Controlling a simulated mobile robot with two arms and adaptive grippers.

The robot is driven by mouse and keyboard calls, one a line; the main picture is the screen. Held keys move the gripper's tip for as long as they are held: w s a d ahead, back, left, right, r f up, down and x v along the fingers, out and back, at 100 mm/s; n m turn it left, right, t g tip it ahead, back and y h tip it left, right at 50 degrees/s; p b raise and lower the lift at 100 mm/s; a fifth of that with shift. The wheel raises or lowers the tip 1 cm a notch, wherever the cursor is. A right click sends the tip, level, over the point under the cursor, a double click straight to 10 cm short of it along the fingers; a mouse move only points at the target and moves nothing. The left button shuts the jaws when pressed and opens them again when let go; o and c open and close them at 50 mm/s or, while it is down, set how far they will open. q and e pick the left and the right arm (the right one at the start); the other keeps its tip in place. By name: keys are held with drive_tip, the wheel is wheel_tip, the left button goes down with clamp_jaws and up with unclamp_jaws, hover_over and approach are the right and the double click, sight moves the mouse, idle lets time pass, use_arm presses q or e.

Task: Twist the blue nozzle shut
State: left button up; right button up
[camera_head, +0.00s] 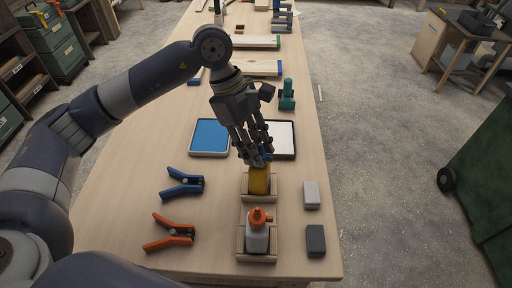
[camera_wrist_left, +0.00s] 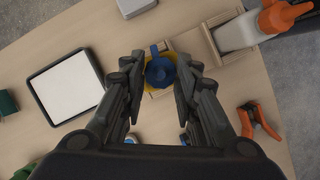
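The blue nozzle (camera_head: 267,157) tops a yellow bottle (camera_head: 259,180) that stands upright in the far pocket of a light wooden holder (camera_head: 241,215). In the left wrist view, the blue nozzle (camera_wrist_left: 160,69) shows from above with yellow around it. My left gripper (camera_head: 257,157) reaches down over it. Its fingers (camera_wrist_left: 160,76) lie on either side of the nozzle, very close to it. I cannot tell whether they touch or press on it. The fingers partly hide the nozzle in the head view. My right gripper is not in view.
A white bottle with an orange nozzle (camera_head: 259,216) stands in the holder's near pocket. Blue pliers (camera_head: 183,185) and orange pliers (camera_head: 170,233) lie left. Light (camera_head: 311,195) and dark (camera_head: 316,240) blocks lie right. Blue (camera_head: 210,137) and white (camera_head: 284,139) trays lie beyond.

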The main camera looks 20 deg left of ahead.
use_arm(q)
drive_tip(key=shift+o, duration=1)
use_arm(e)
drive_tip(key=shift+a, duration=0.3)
use_arm(q)
drive_tip(key=shift+r, duration=0.1)
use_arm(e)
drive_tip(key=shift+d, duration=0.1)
use_arm(q)
drive_tip(key=shift+w+a+r, duration=0.1)
drive_tip(key=shift+a+r, duration=0.1)
drive_tip(key=shift+r, duration=0.15)
drive_tip(key=s+v, duration=0.1)
drive_tip(key=v, duration=1)
drive_tip(key=shift+w, duration=0.5)
